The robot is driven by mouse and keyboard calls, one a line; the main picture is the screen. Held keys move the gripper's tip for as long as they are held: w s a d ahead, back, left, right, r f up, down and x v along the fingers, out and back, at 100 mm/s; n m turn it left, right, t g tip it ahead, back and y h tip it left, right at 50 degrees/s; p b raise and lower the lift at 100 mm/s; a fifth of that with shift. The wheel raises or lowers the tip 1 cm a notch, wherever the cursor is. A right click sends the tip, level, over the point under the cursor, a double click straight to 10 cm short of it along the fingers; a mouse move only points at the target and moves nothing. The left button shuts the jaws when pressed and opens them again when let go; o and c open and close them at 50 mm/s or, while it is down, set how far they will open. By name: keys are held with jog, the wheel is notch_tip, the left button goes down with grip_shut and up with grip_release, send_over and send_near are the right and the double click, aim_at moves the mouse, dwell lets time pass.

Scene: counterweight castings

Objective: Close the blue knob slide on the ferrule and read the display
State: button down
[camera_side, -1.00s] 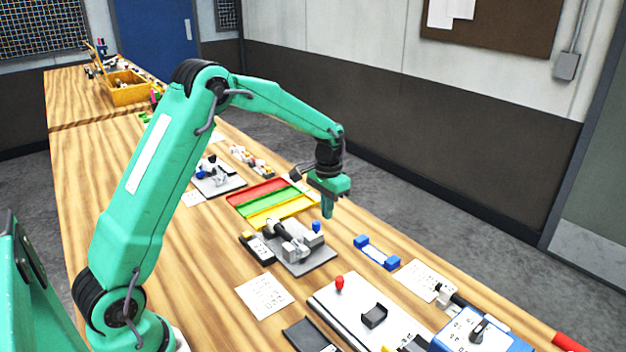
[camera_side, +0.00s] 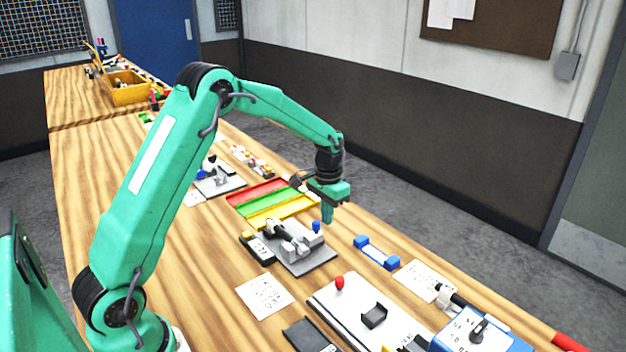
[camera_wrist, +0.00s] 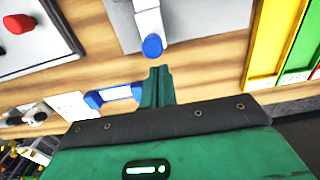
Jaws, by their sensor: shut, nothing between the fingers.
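The blue knob (camera_side: 316,227) stands at the right end of a metal slide on a grey fixture plate (camera_side: 318,262). In the wrist view the blue knob (camera_wrist: 152,46) sits at the end of a pale slide bar, just beyond my fingertips. My gripper (camera_side: 327,220) is shut and empty, just right of and behind the knob in the side view. The wrist view shows my gripper (camera_wrist: 160,72) with its fingers together and a small gap to the knob. I cannot make out the ferrule clearly.
A red, green and yellow tray (camera_side: 252,200) lies behind the fixture. A blue-ended block (camera_side: 377,252) is at its right. A white board with a red knob (camera_side: 340,283) lies in front. A paper sheet (camera_side: 264,297) lies front left.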

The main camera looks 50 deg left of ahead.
aim_at(318, 222)
jog(key=shift+f, duration=0.85)
jog(key=shift+s+f, duration=0.1)
jog(key=shift+s, duration=1.6)
dwell(1.7)
jog(key=shift+w, duration=0.2)
dwell(0.5)
jog(key=shift+w+r, duration=0.1)
jog(key=shift+r, duration=3.5)
jog(key=shift+r, duration=0.1)
